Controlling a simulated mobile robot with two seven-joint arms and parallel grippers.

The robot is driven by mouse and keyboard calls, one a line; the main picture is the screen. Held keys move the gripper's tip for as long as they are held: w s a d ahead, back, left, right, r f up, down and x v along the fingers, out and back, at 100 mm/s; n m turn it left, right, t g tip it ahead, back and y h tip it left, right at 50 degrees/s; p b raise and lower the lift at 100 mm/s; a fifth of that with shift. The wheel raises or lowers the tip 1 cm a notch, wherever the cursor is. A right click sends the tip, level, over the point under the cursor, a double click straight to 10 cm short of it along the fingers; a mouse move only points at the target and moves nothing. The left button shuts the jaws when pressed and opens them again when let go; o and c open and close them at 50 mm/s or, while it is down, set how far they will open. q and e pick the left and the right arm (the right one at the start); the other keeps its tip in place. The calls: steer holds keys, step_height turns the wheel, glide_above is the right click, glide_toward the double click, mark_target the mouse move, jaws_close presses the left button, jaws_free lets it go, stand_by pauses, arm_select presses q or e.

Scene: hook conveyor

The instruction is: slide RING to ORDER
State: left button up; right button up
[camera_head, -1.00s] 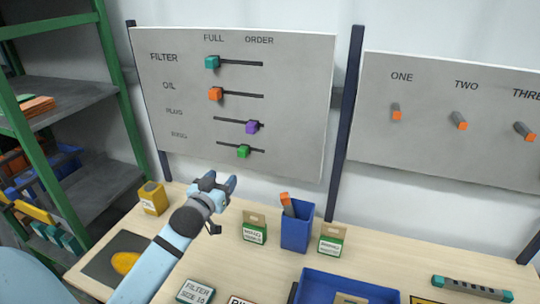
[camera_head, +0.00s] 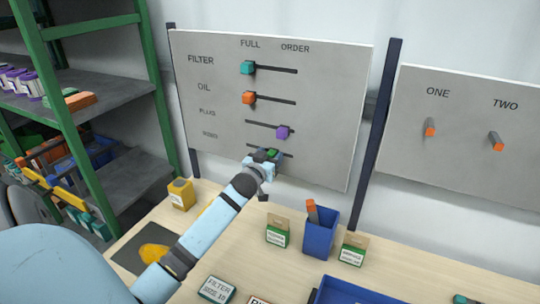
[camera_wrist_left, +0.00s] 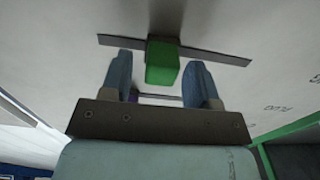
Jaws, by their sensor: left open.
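The green RING slider (camera_head: 272,153) sits on the lowest slot of the left board (camera_head: 330,110), partly hidden behind my left gripper (camera_head: 262,162). In the left wrist view the green slider (camera_wrist_left: 162,62) sits near the middle of its dark slot. My left gripper (camera_wrist_left: 162,85) is open, with one finger on each side of the slider and a gap visible on both sides. The ORDER label (camera_head: 295,48) is at the top right of the slots, FULL at the top left. My right gripper is not in view.
The teal FILTER slider (camera_head: 247,68) and orange OIL slider (camera_head: 249,98) sit at the left of their slots. The purple PLUG slider (camera_head: 282,132) is just above the green one. A blue bin (camera_head: 320,235) and small boxes stand on the bench below.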

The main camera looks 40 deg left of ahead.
mark_target(286, 153)
arm_select(q)
jaws_close()
steer(key=shift+w+d, duration=0.3)
steer(key=shift+d, duration=0.6)
steer(key=shift+w+d, duration=0.3)
steer(key=shift+d, duration=0.55)
steer(key=shift+c, duration=2)
jaws_free()
steer(key=o, duration=0.4)
steer(key=shift+c, duration=0.2)
steer(key=shift+o, duration=0.2)
steer(key=shift+d, duration=0.15)
steer(key=shift+s, duration=0.1)
